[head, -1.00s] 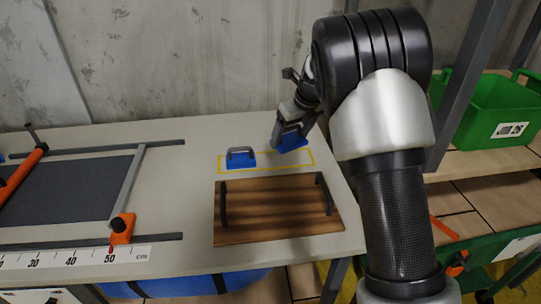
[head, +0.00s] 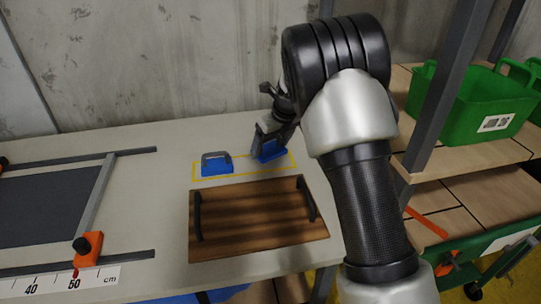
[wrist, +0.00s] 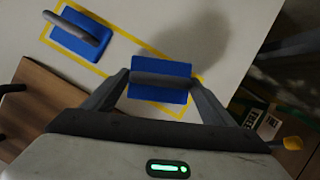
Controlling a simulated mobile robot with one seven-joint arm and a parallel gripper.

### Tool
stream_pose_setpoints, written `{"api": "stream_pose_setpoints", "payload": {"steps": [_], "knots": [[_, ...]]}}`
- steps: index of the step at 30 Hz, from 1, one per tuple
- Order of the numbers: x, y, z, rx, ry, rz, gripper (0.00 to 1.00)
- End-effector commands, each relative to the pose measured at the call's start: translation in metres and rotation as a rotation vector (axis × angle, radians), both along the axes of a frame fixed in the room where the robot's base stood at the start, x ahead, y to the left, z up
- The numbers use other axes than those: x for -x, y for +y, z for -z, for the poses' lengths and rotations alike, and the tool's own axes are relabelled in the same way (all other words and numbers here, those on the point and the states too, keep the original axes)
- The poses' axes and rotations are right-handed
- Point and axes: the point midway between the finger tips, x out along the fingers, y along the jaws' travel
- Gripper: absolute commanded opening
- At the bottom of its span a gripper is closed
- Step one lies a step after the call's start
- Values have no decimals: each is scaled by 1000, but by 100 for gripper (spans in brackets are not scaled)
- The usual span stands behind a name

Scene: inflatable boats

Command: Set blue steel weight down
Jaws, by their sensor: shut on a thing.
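A blue steel weight with a grey handle (wrist: 160,92) is between the fingers of my gripper (wrist: 162,82), which is shut on its handle. In the head view the same weight (head: 268,155) is at the right part of the yellow outlined area (head: 246,177), partly hidden by my gripper (head: 266,138). Whether its base touches the table cannot be told. A second blue weight with a grey handle (head: 217,168) stands in the left part of the outline; it also shows in the wrist view (wrist: 80,34).
A wooden tray with black handles (head: 258,225) lies in front of the outline. A clamp frame with an orange block (head: 88,247) and a ruler (head: 60,286) are at left. A grey post (head: 445,100) and a green crate (head: 470,105) on a shelf stand at right.

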Motion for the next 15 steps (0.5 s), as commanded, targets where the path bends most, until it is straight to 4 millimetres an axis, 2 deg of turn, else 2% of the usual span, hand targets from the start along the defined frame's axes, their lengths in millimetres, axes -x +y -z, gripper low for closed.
{"api": "stream_pose_setpoints", "payload": {"steps": [3,6,15], "knots": [[-1,-1,20,-1,-3,3,21],[-1,-1,29,-1,-4,2,21],[-1,0,30,-1,-4,1,21]]}}
